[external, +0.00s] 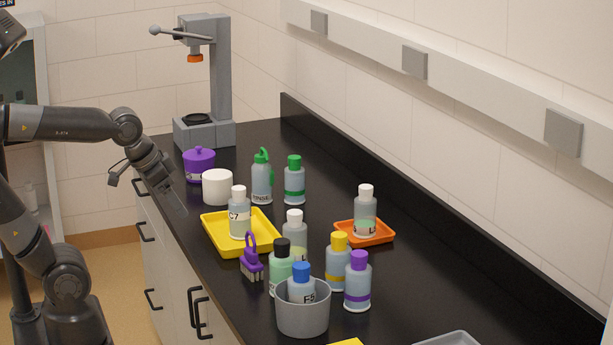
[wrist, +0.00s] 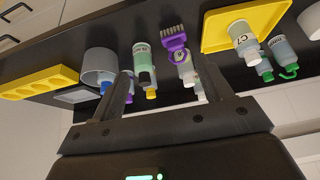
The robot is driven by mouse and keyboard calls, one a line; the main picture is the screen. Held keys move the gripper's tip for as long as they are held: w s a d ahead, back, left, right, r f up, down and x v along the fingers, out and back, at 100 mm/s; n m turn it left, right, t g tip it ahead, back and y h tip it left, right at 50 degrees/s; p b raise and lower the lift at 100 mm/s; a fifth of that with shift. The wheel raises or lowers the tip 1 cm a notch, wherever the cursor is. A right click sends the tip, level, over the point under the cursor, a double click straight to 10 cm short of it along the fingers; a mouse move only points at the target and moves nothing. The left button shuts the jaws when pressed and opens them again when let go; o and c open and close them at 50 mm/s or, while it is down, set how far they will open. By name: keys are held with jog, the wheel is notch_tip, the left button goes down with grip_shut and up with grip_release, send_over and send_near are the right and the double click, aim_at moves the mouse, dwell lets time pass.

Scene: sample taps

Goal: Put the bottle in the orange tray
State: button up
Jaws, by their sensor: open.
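The orange tray (external: 349,238) lies at the right of the bench, and a white-capped bottle (external: 365,222) stands in it. Another white-capped bottle (external: 239,220), marked C7, stands in the yellow tray (external: 262,247); it also shows in the wrist view (wrist: 242,42). A third white-capped bottle (external: 294,228) stands on the bench between the trays. Which bottle the task means cannot be told. My gripper (external: 181,207) is open and empty at the bench's left edge, left of the yellow tray and apart from every bottle. Its fingers spread in the wrist view (wrist: 170,82).
Black-, yellow- and purple-capped bottles (external: 357,285) and a purple brush (external: 251,262) crowd the front, beside a grey tub (external: 303,318) holding a blue-capped bottle. Green-capped bottles (external: 294,182), a white jar (external: 217,188), a purple pot (external: 199,168) and a grey stand (external: 220,90) are behind.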

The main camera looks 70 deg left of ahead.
jog(key=s, duration=0.1)
jog(key=s+f, duration=0.2)
jog(key=s, duration=0.1)
jog(key=shift+s+d+f, duration=0.1)
